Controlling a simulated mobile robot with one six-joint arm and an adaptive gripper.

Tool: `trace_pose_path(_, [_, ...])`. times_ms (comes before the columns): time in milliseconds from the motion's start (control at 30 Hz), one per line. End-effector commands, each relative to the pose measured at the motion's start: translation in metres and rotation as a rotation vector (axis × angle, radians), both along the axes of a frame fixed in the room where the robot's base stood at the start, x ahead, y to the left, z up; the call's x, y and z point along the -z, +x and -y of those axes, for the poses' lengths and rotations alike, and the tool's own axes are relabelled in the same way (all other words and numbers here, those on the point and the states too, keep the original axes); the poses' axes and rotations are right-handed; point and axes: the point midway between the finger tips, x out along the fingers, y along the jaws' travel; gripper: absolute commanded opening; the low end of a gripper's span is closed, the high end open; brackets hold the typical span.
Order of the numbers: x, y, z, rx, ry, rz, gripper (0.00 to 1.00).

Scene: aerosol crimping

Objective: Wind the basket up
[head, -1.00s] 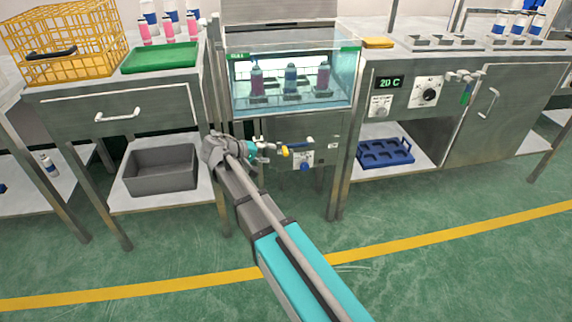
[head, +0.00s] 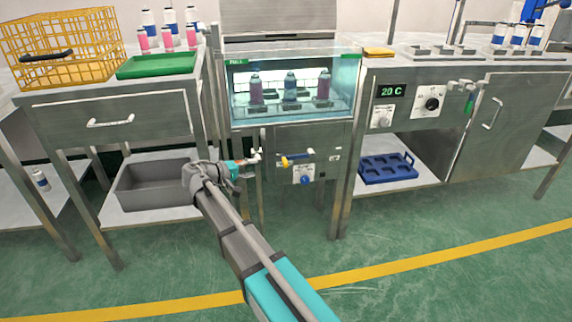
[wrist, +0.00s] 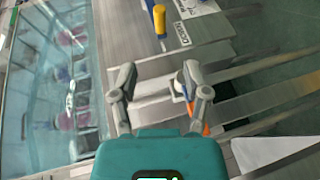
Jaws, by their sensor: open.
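The basket (head: 268,108) is a rack inside the glass-fronted water tank (head: 345,95), low in the blue-lit water, with 3 capped bottles standing in it. In the head view my gripper (head: 252,158) is in front of the tank's metal lower front, at its left side. In the wrist view the two fingers of my gripper (wrist: 159,80) are apart, with no object clearly held between them. A small orange part (wrist: 204,129) shows beside the right finger. I cannot make out a winding crank clearly; my gripper may hide it.
A yellow-handled lever (head: 287,161) is right of my gripper, above a blue valve knob (head: 303,181). A grey bin (head: 150,188) sits on the lower shelf at left. A blue crate (head: 385,168) is on the right lower shelf. A yellow wire basket (head: 60,50) stands on the left table.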

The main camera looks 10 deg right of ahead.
Motion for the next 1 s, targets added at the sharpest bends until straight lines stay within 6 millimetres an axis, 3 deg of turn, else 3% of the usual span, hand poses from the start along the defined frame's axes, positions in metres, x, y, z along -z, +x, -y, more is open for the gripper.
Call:
trace_pose_path(367, [0.008,0.009,0.022,0.001,0.0,0.0,0.61])
trace_pose_path(1000, [0.03,0.045,0.104,0.0,0.001,0.0,0.61])
